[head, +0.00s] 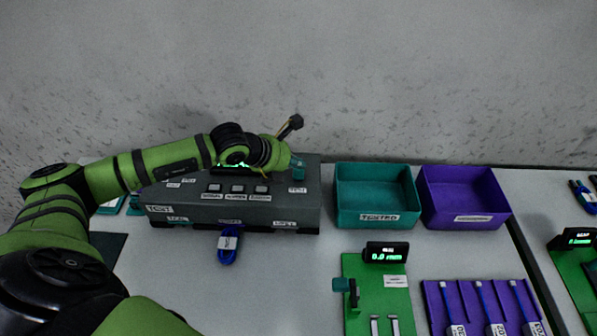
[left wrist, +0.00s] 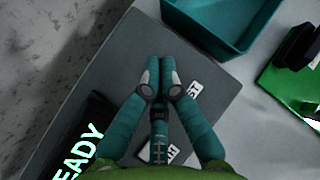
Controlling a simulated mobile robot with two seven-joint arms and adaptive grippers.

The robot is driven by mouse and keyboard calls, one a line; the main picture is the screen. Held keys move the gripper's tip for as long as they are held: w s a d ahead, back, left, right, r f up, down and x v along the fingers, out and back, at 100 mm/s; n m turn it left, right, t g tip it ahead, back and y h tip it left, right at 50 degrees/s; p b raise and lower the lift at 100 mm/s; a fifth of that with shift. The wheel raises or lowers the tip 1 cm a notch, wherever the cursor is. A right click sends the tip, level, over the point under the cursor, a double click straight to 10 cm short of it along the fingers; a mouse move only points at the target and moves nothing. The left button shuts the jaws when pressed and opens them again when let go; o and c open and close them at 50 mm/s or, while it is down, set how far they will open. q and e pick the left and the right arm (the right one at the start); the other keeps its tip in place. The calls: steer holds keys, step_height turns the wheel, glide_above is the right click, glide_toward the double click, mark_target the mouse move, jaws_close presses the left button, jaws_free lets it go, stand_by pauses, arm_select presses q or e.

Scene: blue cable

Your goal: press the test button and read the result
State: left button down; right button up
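The grey test box (head: 300,212) stands at the back left of the table, with several square buttons (head: 237,188) and white labels on its sloped top. A blue cable (head: 228,248), bundled with a white tag, lies at its front edge. My left gripper (head: 298,172) is over the right end of the box top. In the left wrist view its teal fingers (left wrist: 160,62) are together and empty, beside a partly covered label ending in "ST" (left wrist: 193,89). Any button under the fingertips is hidden. The display (left wrist: 80,150) shows "READY", its first letter cut off. My right gripper is out of view.
A teal bin (head: 376,220) labelled "TESTED" and a purple bin (head: 467,218) stand to the right of the box. In front are a green gauge board (head: 365,290) reading about 0.0 and a purple rack (head: 470,310) of blue cables.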

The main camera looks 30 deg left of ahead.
mark_target(296, 174)
arm_select(q)
steer(key=shift+f, duration=0.1)
stand_by(0.8)
steer(key=shift+f+b, duration=0.35)
steer(key=shift+b, duration=0.3)
steer(key=shift+f+b, duration=0.55)
steer(key=shift+b, duration=0.15)
stand_by(0.4)
stand_by(0.4)
steer(key=shift+r+p, duration=0.4)
steer(key=shift+r, duration=0.55)
steer(key=shift+r+p, duration=1.25)
steer(key=shift+r, duration=1.3)
steer(key=shift+f, duration=0.1)
